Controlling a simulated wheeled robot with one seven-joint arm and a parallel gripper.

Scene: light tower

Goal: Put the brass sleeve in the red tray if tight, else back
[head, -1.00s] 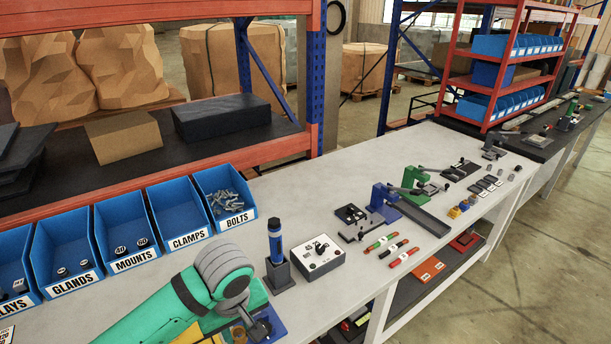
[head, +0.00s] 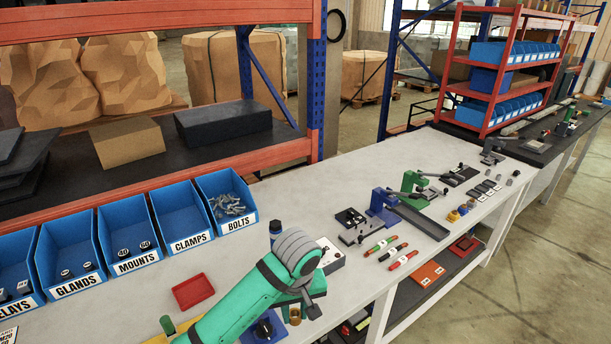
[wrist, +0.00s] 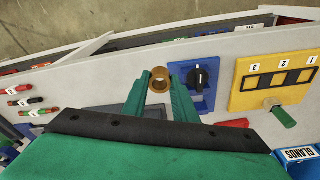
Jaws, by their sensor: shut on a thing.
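The brass sleeve (wrist: 160,77) is a short hollow ring held between the tips of my gripper (wrist: 160,84) in the wrist view. In the head view the sleeve (head: 295,316) shows small beside my green arm end. The red tray (head: 193,291) lies empty on the pale bench, left of my arm. A red strip of it (wrist: 232,123) shows in the wrist view, the rest hidden by my gripper body. A blue block with a black knob (wrist: 197,76) sits right of the sleeve in the wrist view.
A yellow panel (wrist: 247,98) with numbered places and a green handle is right of the blue block. Labelled blue bins line the bench's back left, the bolts bin (head: 226,200) among them. Red, green and black marked pieces (head: 391,252) lie right.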

